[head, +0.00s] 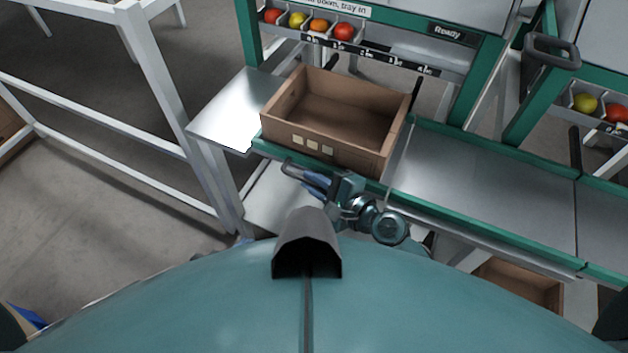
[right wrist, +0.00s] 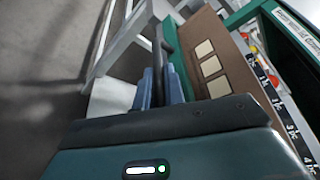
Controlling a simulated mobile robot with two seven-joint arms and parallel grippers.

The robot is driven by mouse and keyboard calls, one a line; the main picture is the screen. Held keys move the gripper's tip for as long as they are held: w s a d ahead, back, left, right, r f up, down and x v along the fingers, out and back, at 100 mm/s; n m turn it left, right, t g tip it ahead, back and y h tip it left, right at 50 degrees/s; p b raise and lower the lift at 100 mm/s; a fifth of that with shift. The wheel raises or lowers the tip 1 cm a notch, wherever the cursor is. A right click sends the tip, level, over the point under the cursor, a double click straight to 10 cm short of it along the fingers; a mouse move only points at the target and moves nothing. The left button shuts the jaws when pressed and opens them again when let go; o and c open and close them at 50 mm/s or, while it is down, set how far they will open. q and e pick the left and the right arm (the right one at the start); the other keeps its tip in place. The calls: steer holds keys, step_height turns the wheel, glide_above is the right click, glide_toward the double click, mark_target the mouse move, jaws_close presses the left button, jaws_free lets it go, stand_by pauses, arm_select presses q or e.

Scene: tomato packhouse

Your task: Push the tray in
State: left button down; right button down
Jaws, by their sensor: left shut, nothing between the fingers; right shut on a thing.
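The brown tray-like crate (head: 333,113), open and empty with several pale labels on its front, sits upright on a green-edged metal support. A dark bar handle (head: 289,165) projects in front of its green front edge. My right gripper (head: 318,184) is shut on this handle, just in front of and below the crate. In the right wrist view its blue fingers (right wrist: 160,92) close around the handle beside the green edge, next to the crate's labelled front. My left gripper (head: 243,239) barely shows as a bluish tip past my body, clear of the crate; most is hidden.
A bare metal ledge (head: 236,104) lies left of the crate, a metal conveyor-like surface (head: 480,190) right of it. Behind stand green frame posts and a shelf of tomatoes (head: 343,31).

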mark_target(323, 164)
steer(key=w, duration=0.1)
steer(key=w+d+b, duration=0.1)
steer(key=w+d, duration=0.1)
steer(key=w, duration=0.1)
steer(key=shift+f, duration=0.1)
steer(key=c, duration=1.6)
jaws_free()
arm_select(q)
steer(key=shift+d+f, duration=0.1)
steer(key=shift+f, duration=0.35)
arm_select(e)
steer(key=shift+o, duration=0.6)
steer(key=shift+r, duration=0.2)
